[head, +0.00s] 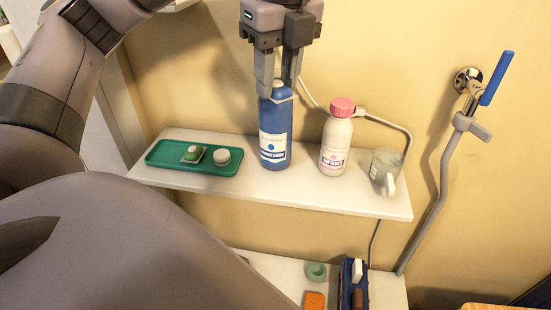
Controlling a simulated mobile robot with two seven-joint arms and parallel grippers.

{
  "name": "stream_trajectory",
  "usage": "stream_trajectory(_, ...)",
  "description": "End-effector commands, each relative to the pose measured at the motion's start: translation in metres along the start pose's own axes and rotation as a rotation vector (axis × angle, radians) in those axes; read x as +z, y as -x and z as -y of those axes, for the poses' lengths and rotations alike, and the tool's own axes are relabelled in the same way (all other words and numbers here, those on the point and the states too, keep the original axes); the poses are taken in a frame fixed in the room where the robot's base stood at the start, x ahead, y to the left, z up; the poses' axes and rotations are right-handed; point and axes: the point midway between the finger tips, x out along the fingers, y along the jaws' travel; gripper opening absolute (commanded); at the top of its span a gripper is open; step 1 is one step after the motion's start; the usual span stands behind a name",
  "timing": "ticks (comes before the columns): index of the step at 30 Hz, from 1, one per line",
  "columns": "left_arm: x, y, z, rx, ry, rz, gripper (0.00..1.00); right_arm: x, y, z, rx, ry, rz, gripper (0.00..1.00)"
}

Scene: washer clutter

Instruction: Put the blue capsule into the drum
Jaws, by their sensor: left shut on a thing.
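My left gripper (278,88) comes down from the top and is shut on the upper part of a blue laundry bottle (274,143) with a white label. The bottle is upright at the shelf; I cannot tell whether its base touches the shelf. No blue capsule shows in the head view; it may be hidden. On a green tray (163,153) left of the bottle lie a small green-and-white capsule (193,153) on a small square and a round whitish piece (222,157). The washer drum is not in view. My right gripper is not in view.
A white softener bottle (336,145) with a pink cap and a clear mug (384,168) stand right of the blue bottle on the white shelf (300,195). A lower shelf holds a green ring (316,271), an orange sponge (314,300) and a blue caddy (346,290). A tap with a blue lever (496,78) is at right.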

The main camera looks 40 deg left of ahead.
Motion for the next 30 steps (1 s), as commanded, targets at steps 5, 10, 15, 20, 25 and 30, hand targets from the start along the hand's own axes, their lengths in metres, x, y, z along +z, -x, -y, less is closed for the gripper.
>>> stream_trajectory(5,-0.003,-0.025,-0.001,0.005,0.001,-0.002,0.01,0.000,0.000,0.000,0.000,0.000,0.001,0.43)
stream_trajectory(10,-0.006,-0.046,-0.001,0.004,0.002,-0.003,0.01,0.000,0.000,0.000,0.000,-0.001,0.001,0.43)
stream_trajectory(15,-0.008,-0.067,0.000,0.004,0.002,-0.003,0.01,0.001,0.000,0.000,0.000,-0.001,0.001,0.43)
stream_trajectory(20,-0.011,-0.086,0.000,0.004,0.002,-0.003,0.01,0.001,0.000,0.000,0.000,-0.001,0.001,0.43)
stream_trajectory(25,-0.013,-0.106,-0.001,0.003,0.003,-0.003,0.01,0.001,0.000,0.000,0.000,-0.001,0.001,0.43)
stream_trajectory(30,-0.017,-0.136,-0.001,0.002,0.005,-0.001,0.01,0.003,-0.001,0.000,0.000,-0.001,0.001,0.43)
